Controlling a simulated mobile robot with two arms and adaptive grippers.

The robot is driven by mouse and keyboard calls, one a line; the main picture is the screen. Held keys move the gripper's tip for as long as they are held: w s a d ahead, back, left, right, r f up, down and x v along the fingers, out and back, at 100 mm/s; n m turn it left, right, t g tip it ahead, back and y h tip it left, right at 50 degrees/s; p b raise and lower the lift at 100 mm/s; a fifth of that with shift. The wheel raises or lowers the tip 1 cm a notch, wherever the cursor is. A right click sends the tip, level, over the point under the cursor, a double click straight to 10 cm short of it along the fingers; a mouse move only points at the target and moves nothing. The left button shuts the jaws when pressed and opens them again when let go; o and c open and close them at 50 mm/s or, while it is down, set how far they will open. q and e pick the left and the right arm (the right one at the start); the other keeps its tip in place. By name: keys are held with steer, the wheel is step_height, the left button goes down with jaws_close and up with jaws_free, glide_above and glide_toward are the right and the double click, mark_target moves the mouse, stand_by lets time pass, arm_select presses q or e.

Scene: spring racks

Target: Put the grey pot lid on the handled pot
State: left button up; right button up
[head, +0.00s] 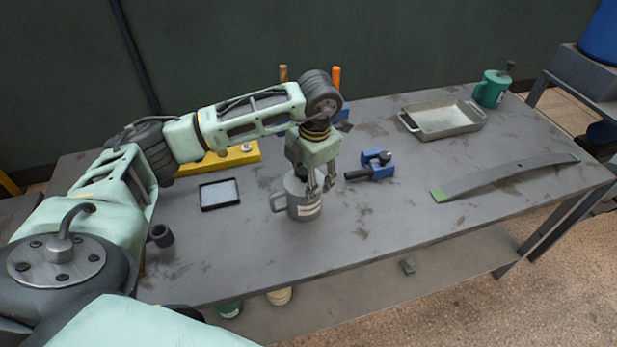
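A grey pot with a side handle and a pale label, the handled pot (304,208), stands upright on the table near the middle. My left gripper (321,190) points down right over the pot, with its fingers at the pot's top and right side. The fingers look a little apart, but I cannot tell whether they touch or hold anything. The gripper covers much of the pot's top. I cannot make out the grey pot lid; it may be hidden there. My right gripper is not in view.
A blue tool (377,166) lies just right of the pot, and a small black-rimmed tray (220,195) lies left. The table's front middle is clear.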

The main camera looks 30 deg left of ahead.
arm_select(q)
steer(key=o, duration=1.2)
steer(key=o, duration=0.7)
steer(key=shift+r, duration=0.1)
steer(key=shift+r+p, duration=2.4)
steer(key=shift+r, duration=1.55)
